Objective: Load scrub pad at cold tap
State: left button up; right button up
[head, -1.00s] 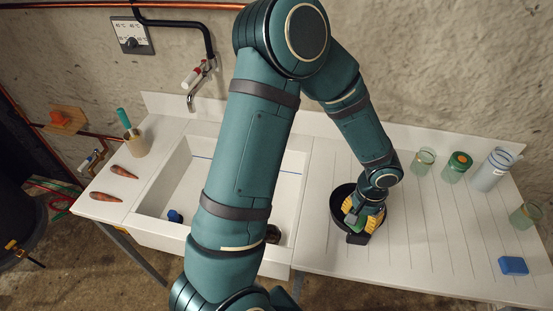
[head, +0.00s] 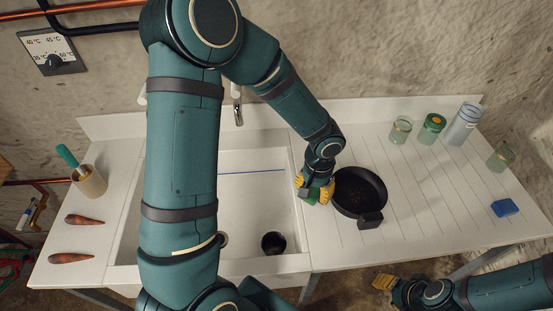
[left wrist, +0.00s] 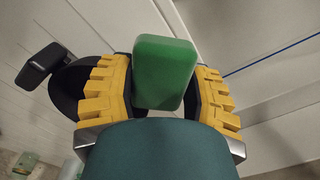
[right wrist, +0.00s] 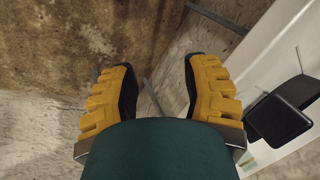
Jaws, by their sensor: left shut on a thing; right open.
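My left gripper (head: 315,192) is shut on a green scrub pad (left wrist: 165,72), which stands out between the yellow fingers in the left wrist view. It is over the strip between the sink and the black pan (head: 361,170), at the pan's left rim. A chrome spout (head: 238,113) hangs over the back of the sink; my left arm partly covers its tap. A tap with a blue mark (head: 28,213) is on the wall at the far left. My right gripper (head: 383,283) is open and empty below the counter's front edge.
The sink (head: 262,205) holds a dark cup (head: 273,243). Glass jars (head: 432,127) stand at the back right, and a blue sponge (head: 505,207) lies at the right. Two brown tapered things (head: 84,220) and a pot (head: 89,181) are on the left ledge.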

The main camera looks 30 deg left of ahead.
pick_arm(q)
jog(key=a+f+m+b, duration=0.1)
jog(key=b, duration=0.1)
jog(key=a+f+m+y+b, duration=0.1)
jog(key=shift+w+a+m+b, duration=0.2)
jog(key=shift+a+m+b, duration=0.1)
jog(key=shift+b, duration=0.05)
jog(key=shift+a+r+m+y+b, duration=0.45)
jog(key=shift+r+m+y+b, duration=0.15)
jog(key=shift+r+m+b, duration=0.3)
jog(key=s+a+r+m+t+y+b, duration=0.1)
jog(key=s+a+r+m+y+b, duration=0.2)
jog(key=r+m, duration=0.35)
jog(key=w+a+f, duration=0.1)
jog(key=a, duration=0.6)
jog(key=w+a+f, duration=0.1)
jog(key=w+a, duration=0.1)
jog(key=a, duration=0.5)
jog(key=shift+w+a+n, duration=0.25)
jog(key=shift+w+n, duration=0.05)
jog(key=shift+n, duration=0.15)
pick_arm(e)
notch_tip(320, 180, down, 10)
jog(key=s+a, duration=0.1)
jog(key=s, duration=0.1)
jog(key=shift+f, duration=0.25)
jog(key=shift+a, duration=0.1)
pick_arm(q)
jog(key=shift+d, duration=0.1)
